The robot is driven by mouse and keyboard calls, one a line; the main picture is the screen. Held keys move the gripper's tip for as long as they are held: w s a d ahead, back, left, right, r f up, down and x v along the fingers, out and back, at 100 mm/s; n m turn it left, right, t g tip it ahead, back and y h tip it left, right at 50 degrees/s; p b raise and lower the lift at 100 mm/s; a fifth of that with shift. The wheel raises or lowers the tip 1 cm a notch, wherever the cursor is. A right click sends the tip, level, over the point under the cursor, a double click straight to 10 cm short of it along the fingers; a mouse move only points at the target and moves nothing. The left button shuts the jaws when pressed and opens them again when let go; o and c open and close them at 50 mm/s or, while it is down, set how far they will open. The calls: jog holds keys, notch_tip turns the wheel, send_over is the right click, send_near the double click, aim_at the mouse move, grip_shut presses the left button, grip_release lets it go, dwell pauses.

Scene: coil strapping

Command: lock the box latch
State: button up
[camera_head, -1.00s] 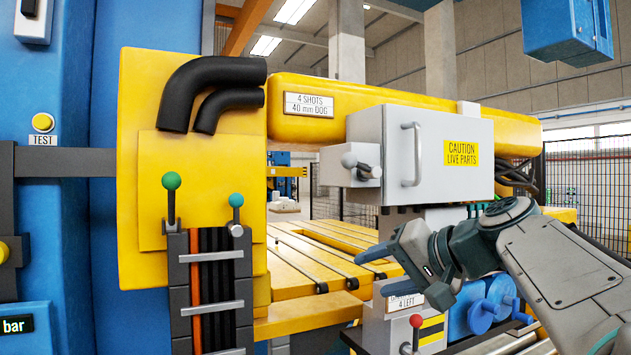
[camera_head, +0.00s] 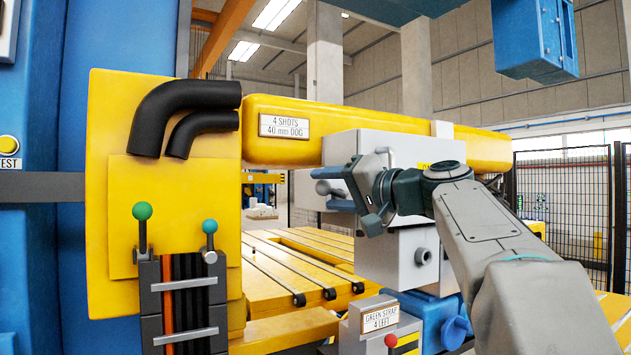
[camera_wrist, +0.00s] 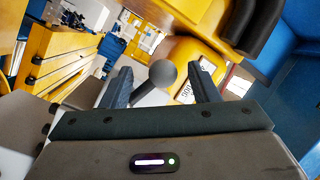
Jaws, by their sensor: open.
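The grey box (camera_head: 343,144) hangs below the yellow beam. Its front, door handle and warning label are mostly hidden behind my arm. The latch's round grey knob (camera_wrist: 162,74) on a dark stem shows in the wrist view between my two fingers. Gaps show on both sides of it there, so the fingers are not closed on it. My gripper (camera_head: 328,189) is open at the left side of the box, with its fingers pointing left around the knob. The latch's base is hidden by my gripper, and I cannot tell its exact angle.
The yellow beam (camera_head: 285,145) runs above the box. A slotted yellow table (camera_head: 275,265) lies below. A blue box (camera_head: 535,40) hangs upper right.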

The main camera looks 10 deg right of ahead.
jog(key=shift+p+x, duration=0.5)
jog(key=shift+x, duration=1.55)
